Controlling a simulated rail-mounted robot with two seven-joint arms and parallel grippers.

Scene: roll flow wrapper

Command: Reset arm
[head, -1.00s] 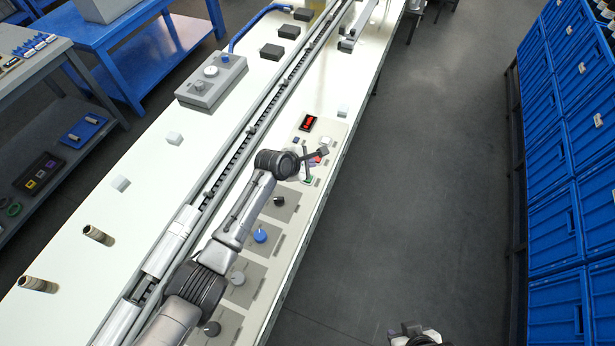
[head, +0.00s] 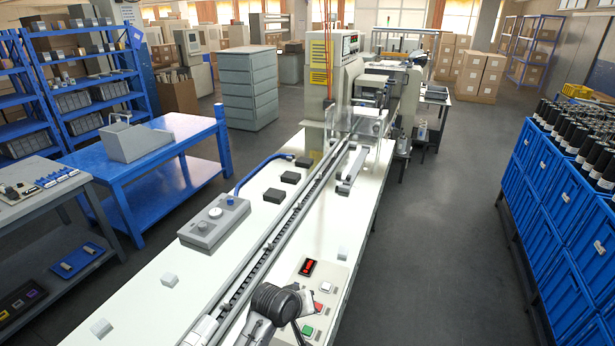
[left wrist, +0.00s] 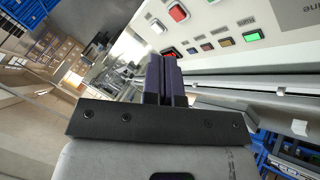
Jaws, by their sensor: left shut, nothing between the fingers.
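My left arm comes in at the bottom middle of the head view, above the near end of the control panel (head: 335,285). Its gripper is partly hidden there by my own wrist. In the left wrist view the left gripper (left wrist: 163,65) has its two dark purple fingers together, with nothing between them. The fingers point toward the panel side, where a red button (left wrist: 178,12), a white button (left wrist: 157,26) and a lit green button (left wrist: 252,36) show. Whether the fingertips touch the panel cannot be told. My right gripper is not in view.
The long white conveyor table (head: 215,275) runs to the wrapper machine (head: 345,85). A grey control box (head: 215,222) stands on it. Blue crates (head: 540,185) line the right side, and a blue workbench (head: 175,150) stands left. The floor aisle (head: 430,250) right of the table is clear.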

